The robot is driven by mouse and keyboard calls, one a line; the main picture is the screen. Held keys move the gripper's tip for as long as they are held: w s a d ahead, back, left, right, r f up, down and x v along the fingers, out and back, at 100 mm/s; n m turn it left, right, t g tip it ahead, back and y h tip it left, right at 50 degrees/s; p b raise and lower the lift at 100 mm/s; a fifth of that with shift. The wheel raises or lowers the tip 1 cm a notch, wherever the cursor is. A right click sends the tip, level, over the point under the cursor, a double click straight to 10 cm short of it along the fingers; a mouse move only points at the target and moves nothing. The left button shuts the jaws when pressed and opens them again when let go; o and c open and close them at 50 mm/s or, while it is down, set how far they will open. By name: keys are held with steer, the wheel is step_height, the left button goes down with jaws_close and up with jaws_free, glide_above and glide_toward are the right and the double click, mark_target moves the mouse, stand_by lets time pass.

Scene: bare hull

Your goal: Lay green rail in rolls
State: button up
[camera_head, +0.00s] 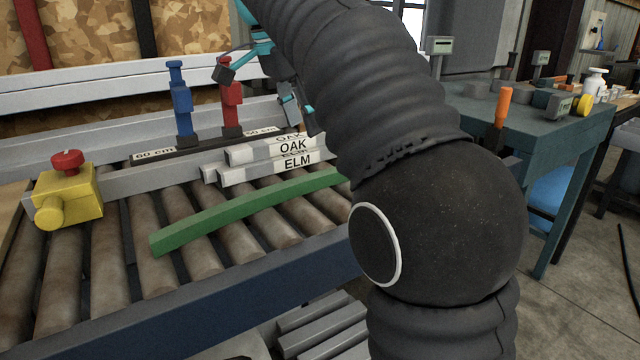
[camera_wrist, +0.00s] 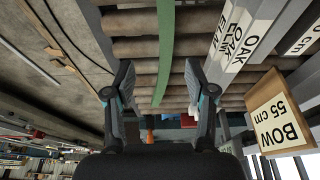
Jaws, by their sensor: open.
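The green rail (camera_head: 235,209) is long, thin and slightly bowed. It lies slantwise across the rollers (camera_head: 185,215) in front of the pale bars, its right end hidden behind my arm. In the wrist view the rail (camera_wrist: 165,45) runs between the lines of my two fingers. My gripper (camera_head: 265,98) is above and behind the rail in the head view, near the red clamp. Its fingers are spread wide and empty in the wrist view (camera_wrist: 158,75), apart from the rail.
Pale bars marked OAK and ELM (camera_head: 265,162) lie behind the rail. A blue clamp (camera_head: 181,105) and a red clamp (camera_head: 231,105) stand behind them. A yellow box with a red button (camera_head: 70,190) is at left. A BOW 55 cm sign (camera_wrist: 280,115) shows at right in the wrist view.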

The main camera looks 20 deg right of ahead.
steer(key=b, duration=0.2)
glide_above(322, 178)
steer(key=a, duration=0.2)
step_height(322, 178, down, 6)
steer(key=shift+r, duration=0.1)
steer(key=shift+s+b+x, duration=0.1)
steer(key=shift+b+x, duration=0.05)
steer(key=shift+x, duration=1.25)
steer(key=shift+s+b+x, duration=0.15)
steer(key=shift+x, duration=1.2)
steer(key=shift+d, duration=0.1)
jaws_close()
